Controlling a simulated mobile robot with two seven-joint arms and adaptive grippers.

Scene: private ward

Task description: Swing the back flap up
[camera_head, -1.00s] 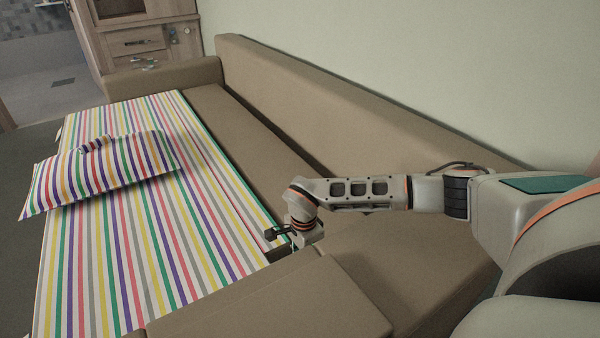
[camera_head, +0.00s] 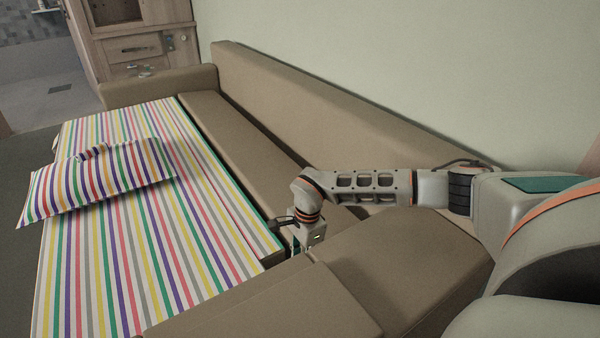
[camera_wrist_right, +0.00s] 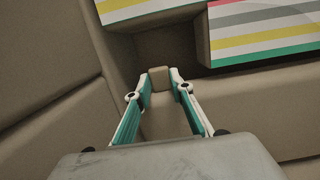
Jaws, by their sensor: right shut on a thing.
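The back flap appears to be the long brown padded panel (camera_head: 235,140), lying low between the striped mattress and the raised backrest. My right gripper (camera_head: 297,249) reaches down at the near end of this panel, beside the mattress corner. In the right wrist view, my right gripper (camera_wrist_right: 160,80) has its fingertips on both sides of a small brown tab (camera_wrist_right: 160,79) and is shut on it. Whether the tab belongs to the flap cannot be told. My left gripper is out of view.
The striped mattress (camera_head: 120,255) carries a striped pillow (camera_head: 95,183). The brown backrest (camera_head: 300,105) runs along the pale wall. A brown armrest block (camera_head: 270,305) lies in front of my right gripper. A wooden cabinet (camera_head: 140,45) stands at the far end.

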